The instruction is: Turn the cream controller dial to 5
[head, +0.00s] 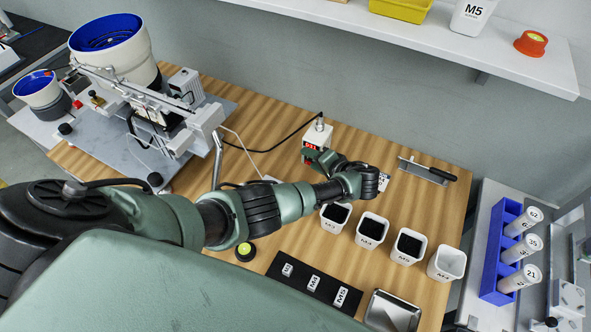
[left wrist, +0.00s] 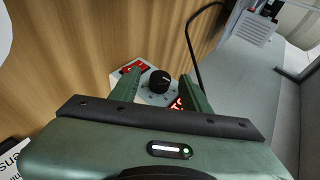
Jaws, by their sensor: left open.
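The cream controller (head: 319,133) stands on the wooden table near the back wall, with a red lit display on its front. In the left wrist view its pale face (left wrist: 150,96) shows a round black dial (left wrist: 159,82) with marks around it too small to read. My left gripper (head: 317,158) is at the controller's front and hides part of it. In the left wrist view my left gripper (left wrist: 160,74) is open, with one finger on each side of the dial. I cannot tell whether the fingers touch it. My right gripper is not in view.
Several white bins (head: 372,229) stand in a row right of my forearm. A black cable (head: 268,150) runs left from the controller. A feeder machine with blue-lined bowls (head: 110,45) stands at the left. A black-handled tool (head: 428,171) lies to the right.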

